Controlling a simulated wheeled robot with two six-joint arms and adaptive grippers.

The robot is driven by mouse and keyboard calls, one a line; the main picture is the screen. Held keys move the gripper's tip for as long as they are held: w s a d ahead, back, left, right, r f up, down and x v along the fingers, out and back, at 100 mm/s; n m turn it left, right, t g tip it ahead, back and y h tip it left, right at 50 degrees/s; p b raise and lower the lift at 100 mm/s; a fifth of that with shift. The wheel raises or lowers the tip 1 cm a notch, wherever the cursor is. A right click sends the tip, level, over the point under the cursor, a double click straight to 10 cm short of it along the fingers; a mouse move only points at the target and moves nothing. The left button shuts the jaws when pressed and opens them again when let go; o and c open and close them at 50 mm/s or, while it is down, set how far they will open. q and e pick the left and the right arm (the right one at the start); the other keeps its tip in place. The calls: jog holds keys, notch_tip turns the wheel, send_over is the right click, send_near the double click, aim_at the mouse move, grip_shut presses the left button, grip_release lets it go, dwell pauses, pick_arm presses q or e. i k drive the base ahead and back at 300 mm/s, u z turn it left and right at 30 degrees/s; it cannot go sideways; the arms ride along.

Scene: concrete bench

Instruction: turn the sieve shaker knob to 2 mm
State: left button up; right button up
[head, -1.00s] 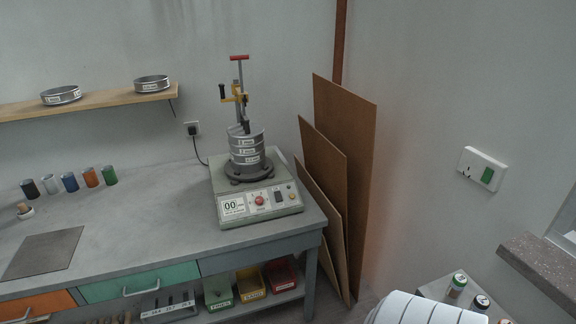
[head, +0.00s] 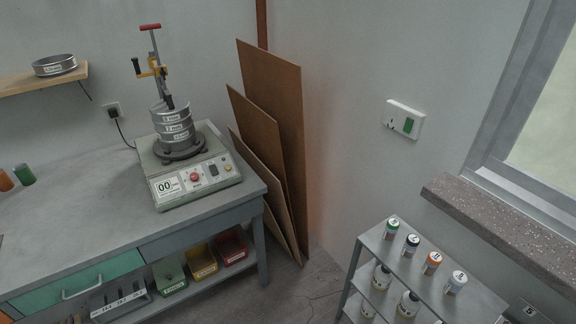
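The sieve shaker (head: 195,180) stands on the right end of the concrete bench in the head view. A stack of labelled metal sieves (head: 173,128) sits on it under a clamp post with a red top handle (head: 150,27). Its front panel has a white display reading 00 (head: 166,187), a round red control (head: 195,177), a dark switch (head: 213,170) and a small yellow control (head: 228,168). I cannot tell which of these is the knob, and no 2 mm dial mark is legible; one sieve label seems to read 2 mm. Neither gripper is in view.
Brown boards (head: 275,120) lean on the wall right of the bench (head: 85,205). A grey rack (head: 375,243) with several small jars stands at lower right, below a stone sill (head: 490,225). Red, yellow and green bins (head: 231,245) sit under the bench. Floor shows between bench and rack.

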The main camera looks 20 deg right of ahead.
aim_at(193, 176)
jog(key=z, duration=0.75)
jog(key=i, duration=0.6)
